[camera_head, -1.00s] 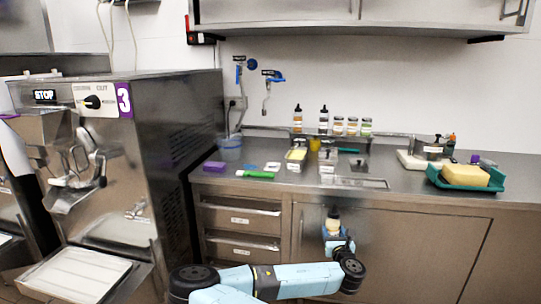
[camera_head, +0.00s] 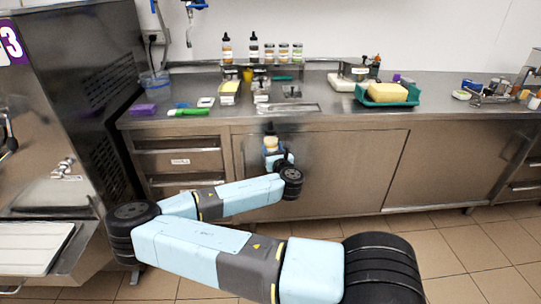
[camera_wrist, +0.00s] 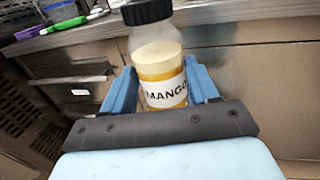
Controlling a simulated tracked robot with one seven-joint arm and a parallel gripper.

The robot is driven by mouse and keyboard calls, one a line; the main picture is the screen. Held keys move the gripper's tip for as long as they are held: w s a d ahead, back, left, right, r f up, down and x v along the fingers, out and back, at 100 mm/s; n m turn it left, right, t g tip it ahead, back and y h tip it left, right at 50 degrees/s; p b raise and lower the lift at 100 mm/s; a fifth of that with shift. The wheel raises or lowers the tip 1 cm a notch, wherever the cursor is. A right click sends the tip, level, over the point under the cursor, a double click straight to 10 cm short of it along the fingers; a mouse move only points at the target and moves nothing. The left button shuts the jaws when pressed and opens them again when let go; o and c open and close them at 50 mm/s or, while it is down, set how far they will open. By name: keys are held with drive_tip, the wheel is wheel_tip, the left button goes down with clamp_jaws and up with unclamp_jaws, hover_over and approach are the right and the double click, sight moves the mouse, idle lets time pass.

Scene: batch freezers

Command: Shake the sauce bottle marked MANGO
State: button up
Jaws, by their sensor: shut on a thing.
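The sauce bottle marked MANGO (camera_wrist: 164,75) is in the wrist view, with a black cap, a clear upper part, pale yellow contents and a white label. My gripper (camera_wrist: 165,92) is shut on it, with one blue finger on each side. The bottle leans slightly in the wrist view. In the head view the bottle (camera_head: 270,143) is small, its cap up, in front of the cabinet doors and below the counter edge. My gripper (camera_head: 272,158) holds it there, clear of the counter.
The steel counter (camera_head: 330,112) runs behind the bottle. It carries a teal tray (camera_head: 370,102) with a yellow block, a green-handled tool (camera_head: 188,112), a purple block (camera_head: 143,110) and a bucket (camera_head: 155,84). Several bottles and jars stand on the back shelf. A machine (camera_head: 70,90) stands at left.

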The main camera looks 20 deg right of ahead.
sight(273, 141)
wheel_tip(273, 141, down, 5)
drive_tip(key=shift+w+r, duration=0.1)
drive_tip(key=shift+r, duration=0.1)
wheel_tip(273, 141, up, 8)
drive_tip(key=shift+f, duration=0.1)
wheel_tip(273, 141, down, 7)
wheel_tip(273, 141, up, 7)
drive_tip(key=shift+r, duration=0.1)
wheel_tip(273, 141, down, 8)
drive_tip(key=shift+r, duration=0.2)
